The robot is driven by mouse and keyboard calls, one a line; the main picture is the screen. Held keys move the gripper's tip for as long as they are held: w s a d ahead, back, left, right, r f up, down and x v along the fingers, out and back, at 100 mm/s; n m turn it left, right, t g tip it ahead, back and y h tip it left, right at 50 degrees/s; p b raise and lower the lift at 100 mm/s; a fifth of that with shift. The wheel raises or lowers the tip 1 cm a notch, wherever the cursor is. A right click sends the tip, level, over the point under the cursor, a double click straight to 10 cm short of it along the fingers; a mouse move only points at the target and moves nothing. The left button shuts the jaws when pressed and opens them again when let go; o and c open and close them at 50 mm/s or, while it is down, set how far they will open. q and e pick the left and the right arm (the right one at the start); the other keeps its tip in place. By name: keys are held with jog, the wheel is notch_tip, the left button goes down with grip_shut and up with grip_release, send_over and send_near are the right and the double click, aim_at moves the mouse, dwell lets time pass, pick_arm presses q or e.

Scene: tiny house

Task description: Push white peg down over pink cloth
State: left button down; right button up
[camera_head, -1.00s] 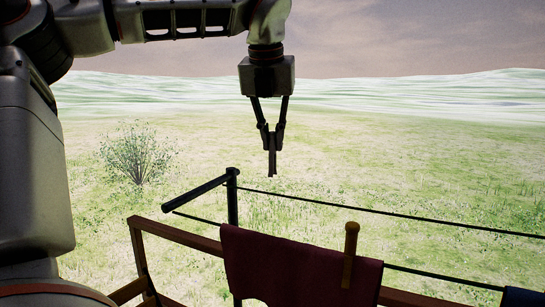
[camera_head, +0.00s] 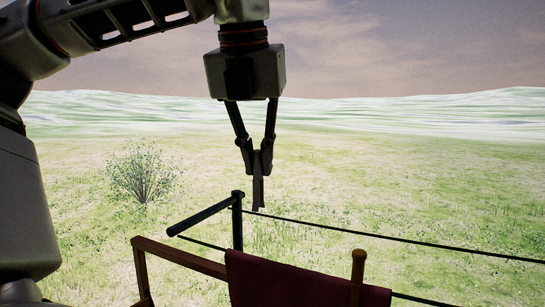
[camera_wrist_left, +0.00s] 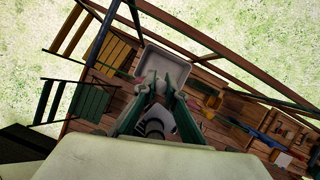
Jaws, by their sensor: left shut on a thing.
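My left gripper (camera_head: 258,165) hangs fingers-down at the middle of the head view. It is shut on a narrow, dark-looking peg (camera_head: 258,195) that points straight down; in this light I cannot confirm it is white. A brown peg (camera_head: 357,272) stands upright over the cloth's right part. In the left wrist view, the fingers (camera_wrist_left: 163,85) are nearly together; the peg is unclear there. My right gripper is not in view.
A dark post (camera_head: 238,222) with a crossbar and thin lines (camera_head: 400,241) stands behind the wooden rail (camera_head: 178,256). The wrist view shows a pale basin (camera_wrist_left: 168,62), chairs (camera_wrist_left: 90,103) and a wooden deck below. Open grass lies beyond.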

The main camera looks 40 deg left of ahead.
aim_at(253, 210)
pick_arm(q)
jog(key=shift+s+d+r, duration=0.1)
jog(key=shift+s+d, duration=0.1)
jog(key=shift+s, duration=0.4)
jog(key=shift+s+d, duration=0.15)
jog(key=shift+s, duration=0.4)
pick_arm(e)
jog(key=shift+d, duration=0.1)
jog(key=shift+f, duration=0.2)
